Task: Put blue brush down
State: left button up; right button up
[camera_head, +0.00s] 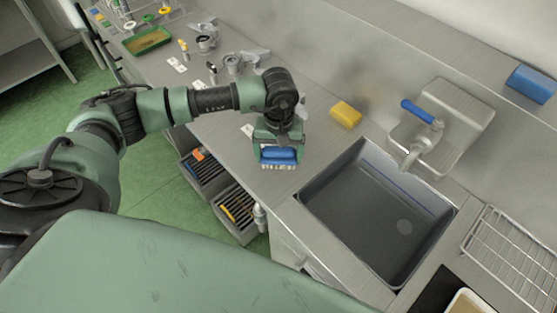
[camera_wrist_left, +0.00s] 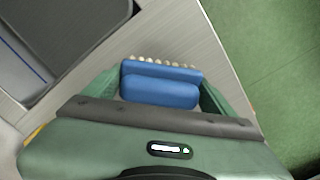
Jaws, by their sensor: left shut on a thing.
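The blue brush (camera_head: 279,155) is a blue block with pale bristles along one edge. My left gripper (camera_head: 279,150) is shut on it, over the metal counter to the left of the sink. In the left wrist view the brush (camera_wrist_left: 162,84) sits between the two green fingers of the left gripper (camera_wrist_left: 160,95), its bristles pointing away from the palm. Whether the bristles touch the counter (camera_head: 240,185) I cannot tell. My right gripper is not in view.
The sink (camera_head: 375,215) lies right of the gripper, with a blue-handled tap (camera_head: 420,115) behind. A yellow sponge (camera_head: 346,114) lies near the sink. Metal fittings (camera_head: 235,62) stand farther back left. A wire rack (camera_head: 515,245) is at right. Counter around the brush is bare.

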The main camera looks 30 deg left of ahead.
aim_at(278, 164)
pick_arm(q)
notch_tip(278, 164, down, 4)
jog(key=shift+s+r+p, duration=0.1)
jog(key=shift+r+p, duration=0.1)
jog(key=shift+p, duration=0.3)
jog(key=shift+f, duration=0.25)
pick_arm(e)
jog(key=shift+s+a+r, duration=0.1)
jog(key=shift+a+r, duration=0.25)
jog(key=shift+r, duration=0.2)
pick_arm(q)
jog(key=shift+f+b, duration=0.15)
jog(key=shift+b, duration=0.15)
jog(key=o, duration=1.3)
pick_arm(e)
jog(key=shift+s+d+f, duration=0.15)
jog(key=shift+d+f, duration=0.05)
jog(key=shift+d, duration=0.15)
